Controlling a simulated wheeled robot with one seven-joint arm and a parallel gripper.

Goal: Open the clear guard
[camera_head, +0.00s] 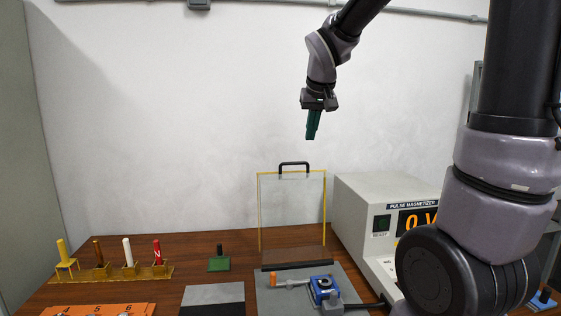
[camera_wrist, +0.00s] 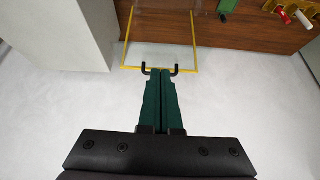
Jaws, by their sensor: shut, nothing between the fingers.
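The clear guard (camera_head: 291,205) is a see-through panel with a yellow frame. It stands upright near the back of the bench, with a black handle (camera_head: 293,164) on its top edge. My gripper (camera_head: 312,137) is shut and empty, its green fingers pointing down. In the head view it hangs above and slightly right of the handle, apart from it. In the wrist view, the gripper tips (camera_wrist: 160,72) overlap the handle (camera_wrist: 147,70); the guard's yellow frame (camera_wrist: 160,68) lies just beyond them. Contact cannot be told there.
The pulse magnetizer (camera_head: 365,215) stands right of the guard. A grey plate (camera_head: 265,300) with a blue clamp (camera_head: 323,289) lies in front. A yellow rack (camera_head: 130,275) with coloured rods and a green block (camera_head: 219,264) are at left. Air above the bench is clear.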

